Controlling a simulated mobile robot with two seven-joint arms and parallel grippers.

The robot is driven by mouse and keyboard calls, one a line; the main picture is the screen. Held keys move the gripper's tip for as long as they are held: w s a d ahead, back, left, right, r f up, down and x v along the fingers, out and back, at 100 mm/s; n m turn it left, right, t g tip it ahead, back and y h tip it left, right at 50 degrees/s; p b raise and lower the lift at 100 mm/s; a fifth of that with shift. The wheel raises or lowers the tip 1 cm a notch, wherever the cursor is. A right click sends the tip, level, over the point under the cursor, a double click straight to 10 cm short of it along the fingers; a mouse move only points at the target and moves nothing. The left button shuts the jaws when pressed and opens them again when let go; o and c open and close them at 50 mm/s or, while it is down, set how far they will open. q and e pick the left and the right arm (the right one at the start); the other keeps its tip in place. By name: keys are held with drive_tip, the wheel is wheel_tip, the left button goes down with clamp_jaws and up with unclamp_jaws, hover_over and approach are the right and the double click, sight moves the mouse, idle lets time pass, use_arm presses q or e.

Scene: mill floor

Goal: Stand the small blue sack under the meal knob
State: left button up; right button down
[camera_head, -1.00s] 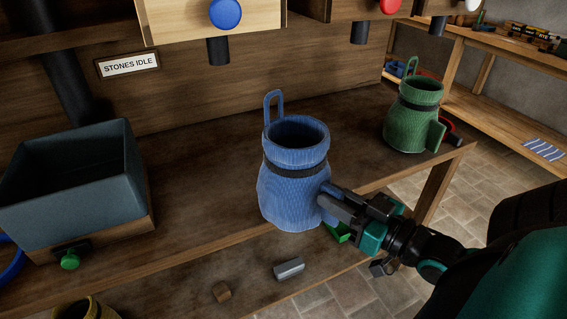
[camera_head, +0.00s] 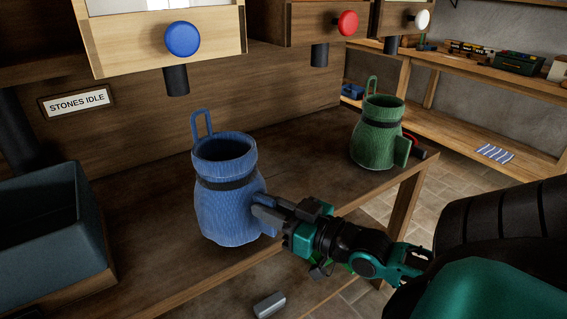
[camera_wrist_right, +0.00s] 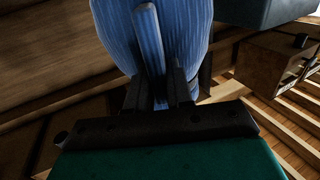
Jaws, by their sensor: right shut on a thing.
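The blue sack (camera_head: 228,205) is upright over the wooden bench, open at the top, with a dark band round its neck and a loop at its back rim. My right gripper (camera_head: 262,212) is shut on the tab at its lower right side. In the right wrist view the sack (camera_wrist_right: 178,30) fills the top middle, its tab between the fingers (camera_wrist_right: 160,92). Whether its base touches the bench I cannot tell. Blue (camera_head: 182,39), red (camera_head: 348,23) and white (camera_head: 422,20) knobs sit above dark spouts; no label tells which is meal. My left gripper is out of view.
A green sack (camera_head: 378,140) stands at the bench's right end. A grey-blue bin (camera_head: 45,240) is at the left, below the "STONES IDLE" sign (camera_head: 77,103). A grey block (camera_head: 269,304) lies on the lower shelf. The bench (camera_head: 300,165) is clear between the sacks.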

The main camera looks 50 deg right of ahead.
drive_tip(key=w, duration=0.2)
drive_tip(key=w+b, duration=0.1)
drive_tip(key=w, duration=0.1)
drive_tip(key=w+a, duration=0.1)
drive_tip(key=w, duration=0.1)
drive_tip(key=shift+f+b, duration=0.3)
drive_tip(key=shift+b, duration=0.1)
drive_tip(key=w, duration=0.2)
drive_tip(key=w+b, duration=0.1)
drive_tip(key=w, duration=0.1)
drive_tip(key=shift+a+f, duration=0.15)
drive_tip(key=shift+a, duration=0.15)
drive_tip(key=shift+f+b, duration=0.4)
drive_tip(key=shift+f, duration=0.45)
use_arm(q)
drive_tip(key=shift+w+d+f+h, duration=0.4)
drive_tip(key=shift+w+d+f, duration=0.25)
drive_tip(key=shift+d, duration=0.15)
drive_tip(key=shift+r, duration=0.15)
